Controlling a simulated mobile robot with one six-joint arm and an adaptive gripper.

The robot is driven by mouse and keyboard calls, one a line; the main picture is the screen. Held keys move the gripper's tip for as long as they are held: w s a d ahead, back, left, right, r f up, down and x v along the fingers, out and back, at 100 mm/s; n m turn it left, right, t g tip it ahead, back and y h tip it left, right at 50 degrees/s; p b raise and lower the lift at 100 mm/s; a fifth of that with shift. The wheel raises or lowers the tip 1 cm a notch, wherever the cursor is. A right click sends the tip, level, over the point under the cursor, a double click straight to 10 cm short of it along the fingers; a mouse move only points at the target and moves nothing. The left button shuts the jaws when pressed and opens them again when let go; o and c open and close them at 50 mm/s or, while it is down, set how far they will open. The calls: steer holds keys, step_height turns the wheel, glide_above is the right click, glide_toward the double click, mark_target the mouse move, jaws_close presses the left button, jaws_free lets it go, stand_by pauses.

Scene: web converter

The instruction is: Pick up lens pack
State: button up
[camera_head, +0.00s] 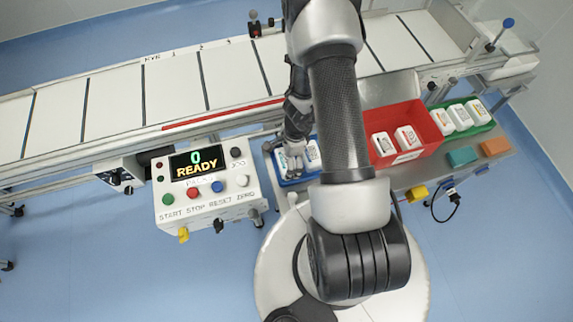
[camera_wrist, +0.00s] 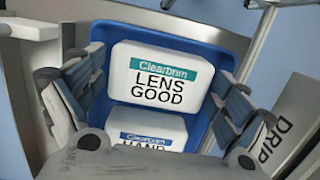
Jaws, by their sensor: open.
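The lens pack (camera_wrist: 162,72) is a white rounded pack with a teal band and the words "LENS GOOD" in the wrist view. It lies label up in a blue tray (camera_wrist: 170,22). My gripper (camera_wrist: 160,82) is open, with one finger on each side of the lens pack; whether the fingers touch it I cannot tell. A second white pack (camera_wrist: 150,128) with a blue band and the word "HAND" lies just below it, partly hidden by my gripper. In the head view my gripper (camera_head: 293,152) is over the blue tray (camera_head: 290,182), which my arm partly hides.
A red bin (camera_head: 432,138) with white packs and a green tray (camera_head: 487,127) with several packs stand to the right. Teal (camera_head: 461,156) and orange (camera_head: 495,146) blocks lie in front. A control box (camera_head: 205,190) reading "0 READY" is left; a conveyor (camera_head: 120,100) runs behind.

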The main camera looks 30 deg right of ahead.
steer(key=shift+f, duration=0.15)
steer(key=shift+c, duration=0.3)
steer(key=c, duration=0.8)
steer(key=shift+c, duration=0.2)
